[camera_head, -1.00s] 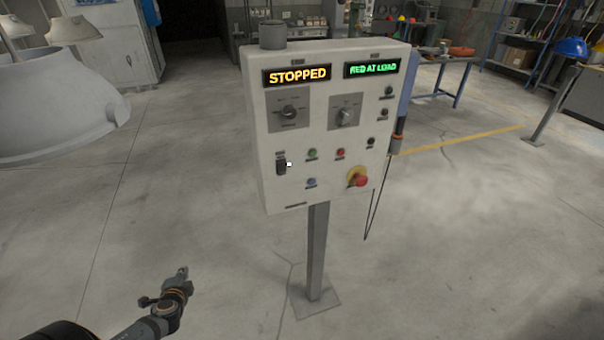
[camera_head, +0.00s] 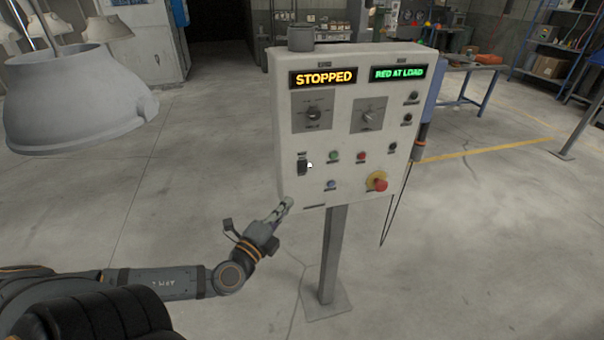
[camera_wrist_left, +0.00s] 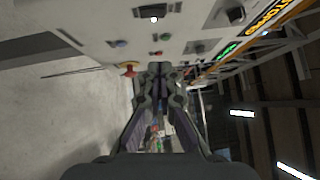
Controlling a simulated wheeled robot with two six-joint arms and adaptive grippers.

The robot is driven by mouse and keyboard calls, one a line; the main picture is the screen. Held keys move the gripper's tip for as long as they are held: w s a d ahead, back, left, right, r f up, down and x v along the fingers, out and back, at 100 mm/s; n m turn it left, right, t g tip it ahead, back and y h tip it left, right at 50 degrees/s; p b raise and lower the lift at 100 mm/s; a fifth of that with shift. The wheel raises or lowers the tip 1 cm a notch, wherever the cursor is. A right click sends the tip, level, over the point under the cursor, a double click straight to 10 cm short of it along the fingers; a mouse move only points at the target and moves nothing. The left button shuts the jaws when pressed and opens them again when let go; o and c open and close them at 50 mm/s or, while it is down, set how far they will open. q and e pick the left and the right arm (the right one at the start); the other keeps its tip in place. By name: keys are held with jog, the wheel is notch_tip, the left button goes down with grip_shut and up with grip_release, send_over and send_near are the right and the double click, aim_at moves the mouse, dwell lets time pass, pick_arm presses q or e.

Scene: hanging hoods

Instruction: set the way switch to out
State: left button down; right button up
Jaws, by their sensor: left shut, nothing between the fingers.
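The control panel (camera_head: 340,130) is a pale box on a grey post. The way switch appears to be the small dark switch (camera_head: 303,167) at the panel's lower left, with a small white spot at its right; its label is too small to read. The dark switch also shows at the top of the left wrist view (camera_wrist_left: 150,13). My left gripper (camera_head: 287,203) is shut and empty, just below and left of that switch, near the panel's lower left corner. I cannot tell whether it touches the panel. My right gripper is not in view.
The panel carries a STOPPED display (camera_head: 323,78), a RED AT LOAD display (camera_head: 397,73), two rotary knobs, several buttons and a red emergency stop (camera_head: 380,185). A hanging pale hood (camera_head: 75,100) is at the left. Floor around the post is clear.

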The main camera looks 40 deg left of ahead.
aim_at(306, 164)
pick_arm(q)
jog(key=w+a, duration=0.1)
jog(key=w, duration=0.3)
jog(key=w+a+r, duration=0.1)
jog(key=w, duration=0.3)
jog(key=w+a, duration=0.2)
jog(key=w, duration=0.2)
jog(key=shift+w+r+b, duration=0.15)
jog(key=shift+w+b, duration=0.1)
jog(key=shift+b, duration=0.1)
jog(key=shift+d, duration=0.1)
jog(key=shift+w+a+r, duration=0.1)
jog(key=shift+a+r, duration=0.1)
